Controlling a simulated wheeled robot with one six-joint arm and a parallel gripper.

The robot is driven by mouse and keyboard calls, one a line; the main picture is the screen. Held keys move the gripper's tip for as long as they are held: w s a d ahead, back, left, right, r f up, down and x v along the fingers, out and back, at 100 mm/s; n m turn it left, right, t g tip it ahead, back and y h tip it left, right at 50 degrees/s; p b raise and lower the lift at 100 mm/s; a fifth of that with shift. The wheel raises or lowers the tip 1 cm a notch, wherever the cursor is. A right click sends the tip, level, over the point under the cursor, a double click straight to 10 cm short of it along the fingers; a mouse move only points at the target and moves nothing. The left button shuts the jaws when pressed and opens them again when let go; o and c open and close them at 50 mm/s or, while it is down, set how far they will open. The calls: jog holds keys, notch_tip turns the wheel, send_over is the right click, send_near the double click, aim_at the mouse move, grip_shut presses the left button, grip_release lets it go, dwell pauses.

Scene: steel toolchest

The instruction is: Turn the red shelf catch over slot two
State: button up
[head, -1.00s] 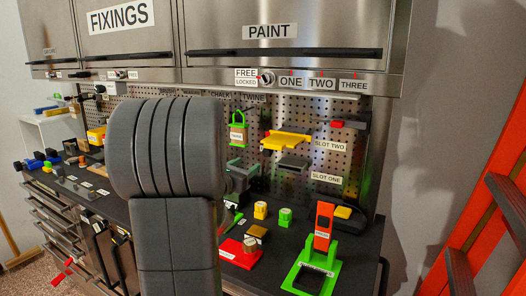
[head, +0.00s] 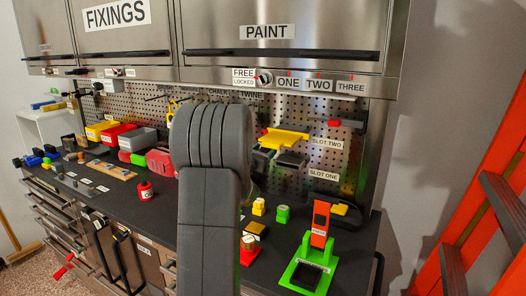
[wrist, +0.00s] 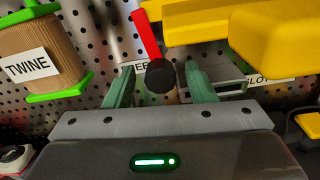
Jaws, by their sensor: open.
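The red catch (wrist: 146,36) is a slim red bar with a black round knob (wrist: 160,76) at its lower end, tilted in the wrist view. My gripper (wrist: 158,72) is open. Its green fingers stand either side of the black knob in the wrist view; I cannot tell whether they touch it. In the head view my arm hides much of the gripper (head: 262,158).
The yellow shelf (wrist: 255,30) is close at the upper right, and the TWINE spool (wrist: 38,60) hangs at the left. A grey shelf (head: 290,159) sits below the yellow one. A green stand (head: 308,277) with an orange piece is on the bench at right.

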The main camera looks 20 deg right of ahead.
jog(key=c, duration=1)
jog(key=shift+f, duration=0.1)
jog(key=shift+f+b, duration=0.1)
jog(key=shift+b, duration=0.6)
jog(key=m+b, duration=0.1)
jog(key=b, duration=0.2)
jog(key=shift+f, duration=0.1)
jog(key=shift+m+b, duration=0.3)
jog(key=shift+b, duration=0.25)
jog(key=shift+r+b, duration=0.25)
jog(key=shift+b, duration=0.2)
